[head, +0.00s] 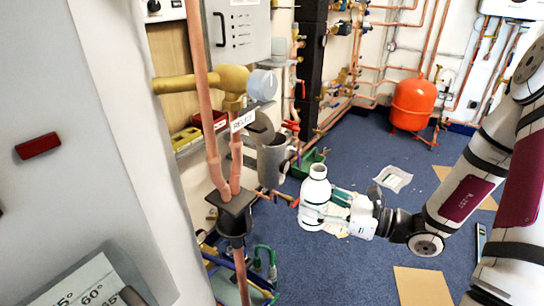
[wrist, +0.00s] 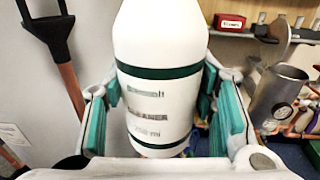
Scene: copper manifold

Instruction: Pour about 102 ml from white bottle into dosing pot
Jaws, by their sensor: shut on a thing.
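The white bottle (head: 313,203) is upright in the head view, held in the air with its narrow neck at the top. My gripper (head: 331,208) is shut on the bottle's body from the right. In the wrist view the white bottle (wrist: 160,40) stands between the green pads, with dark green bands and a label reading "CLEANER". Its neck is out of that view. The dosing pot, a grey metal cup (head: 271,163), is just left of and slightly above the bottle in the head view, apart from it. The pot also shows at the right of the wrist view (wrist: 277,95).
Copper pipes with a black fitting (head: 233,215) stand left of the pot. A shelf with a red box (wrist: 230,22) is behind it. A green tray (head: 308,162) is behind the bottle. An orange vessel (head: 412,104) stands farther back.

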